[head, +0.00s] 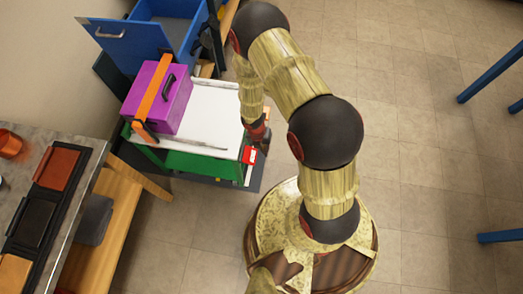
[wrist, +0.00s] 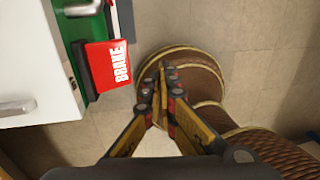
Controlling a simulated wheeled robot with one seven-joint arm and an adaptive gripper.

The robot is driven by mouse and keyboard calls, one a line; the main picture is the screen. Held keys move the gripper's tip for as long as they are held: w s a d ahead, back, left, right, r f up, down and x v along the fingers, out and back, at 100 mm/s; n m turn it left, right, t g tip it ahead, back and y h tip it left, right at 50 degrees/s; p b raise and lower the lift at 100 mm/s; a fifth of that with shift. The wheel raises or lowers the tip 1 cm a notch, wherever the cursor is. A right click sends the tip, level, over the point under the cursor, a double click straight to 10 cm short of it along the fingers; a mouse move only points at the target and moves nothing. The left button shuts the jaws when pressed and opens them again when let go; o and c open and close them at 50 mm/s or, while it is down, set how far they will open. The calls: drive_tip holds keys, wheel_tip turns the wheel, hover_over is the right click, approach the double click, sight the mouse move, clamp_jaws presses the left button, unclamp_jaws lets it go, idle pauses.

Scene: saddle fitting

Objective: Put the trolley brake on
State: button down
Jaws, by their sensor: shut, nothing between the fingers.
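The trolley (head: 195,163) has a green frame and a white top. A red brake plate (head: 250,155) sits at its right front corner. In the wrist view the brake plate (wrist: 107,65) shows white BRAKE lettering and a dark bracket against the green trolley edge (wrist: 80,35). I cannot tell whether the brake is on or off. My gripper (wrist: 163,78) is shut and empty, with its fingertips to the right of the plate and apart from it. In the head view my gripper's fingertips are hidden or too small to make out beside that corner.
A purple box with an orange strap (head: 165,97) stands on the trolley's left part. An open blue drawer unit (head: 170,25) is behind it. A workbench with trays (head: 50,200) is at the left. Blue legs (head: 490,75) stand at the far right; the tiled floor between is clear.

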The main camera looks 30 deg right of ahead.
drive_tip(key=r, duration=0.1)
drive_tip(key=s+d+r+p, duration=0.1)
drive_tip(key=r, duration=0.1)
drive_tip(key=d+r, duration=0.1)
drive_tip(key=r, duration=0.1)
drive_tip(key=shift+s, duration=0.2)
idle(0.4)
